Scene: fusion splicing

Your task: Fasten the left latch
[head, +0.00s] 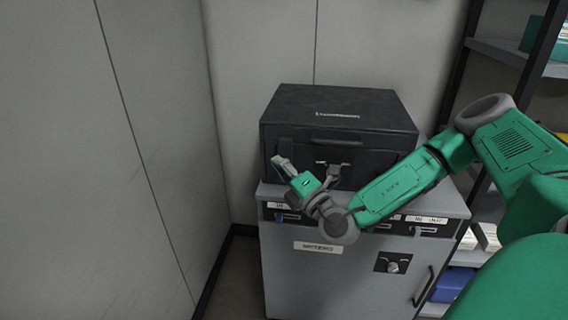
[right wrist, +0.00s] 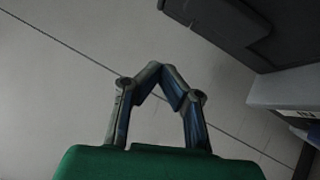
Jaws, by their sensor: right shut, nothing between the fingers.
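A black case (head: 340,108) with a handle on its front stands closed on top of a grey cabinet. Small light metal parts (head: 321,163) show on the middle of its front; I cannot tell whether they belong to a latch. My right gripper (head: 279,160) is in front of the case's left side, fingers pointing up and left. In the right wrist view its fingertips (right wrist: 160,68) meet with nothing between them, and the case (right wrist: 215,22) is at upper right. My left gripper is not in view.
The grey cabinet (head: 330,285) has labelled drawers, a knob and a door handle. Walls stand close behind and at the left. A shelf rack (head: 500,52) stands at the right. Free floor lies left of the cabinet.

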